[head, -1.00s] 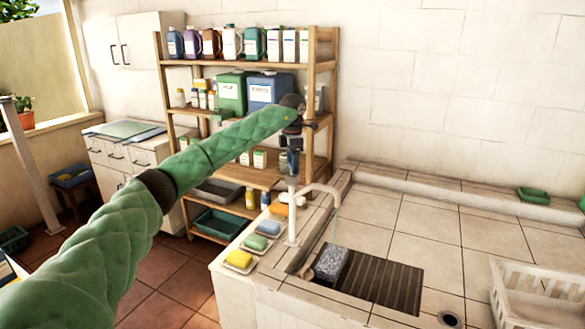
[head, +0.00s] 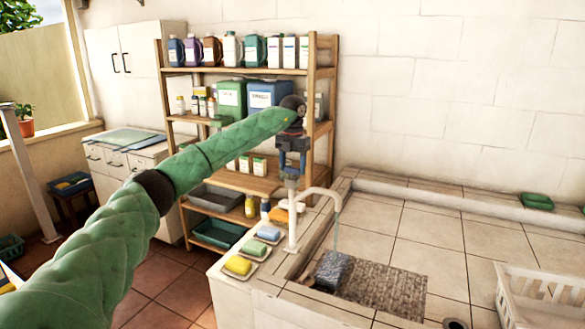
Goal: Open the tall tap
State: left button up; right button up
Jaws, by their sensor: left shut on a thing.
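The tall white tap (head: 293,225) stands upright at the left edge of the tiled basin, its curved spout reaching right. A thin stream falls from the spout (head: 337,228) toward a grey block (head: 332,269). My left gripper (head: 291,172) points down over the top of the tap's post. Its blue-sided fingers are shut on the tap's top, probably its handle. The fingers largely hide that part. My right gripper is not in view.
Soap dishes with yellow, green and blue bars (head: 238,265) line the ledge left of the tap. A mottled grey mat (head: 395,291) lies in the basin beside the block. A white crate (head: 545,300) stands at the right. A wooden shelf (head: 322,100) with bottles stands behind.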

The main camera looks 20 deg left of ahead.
aim_at(293, 168)
pick_arm(q)
jog(key=shift+r+n, duration=0.15)
jog(key=shift+n, duration=0.25)
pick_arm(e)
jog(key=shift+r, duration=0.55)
pick_arm(q)
jog(key=o, duration=1)
jog(key=shift+w, duration=0.1)
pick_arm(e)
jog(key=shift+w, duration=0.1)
pick_arm(q)
jog(key=shift+r, duration=0.15)
notch_tip(293, 168, up, 6)
jog(key=shift+r+b, duration=0.1)
jog(key=shift+b, duration=1.1)
jog(key=shift+r, duration=0.55)
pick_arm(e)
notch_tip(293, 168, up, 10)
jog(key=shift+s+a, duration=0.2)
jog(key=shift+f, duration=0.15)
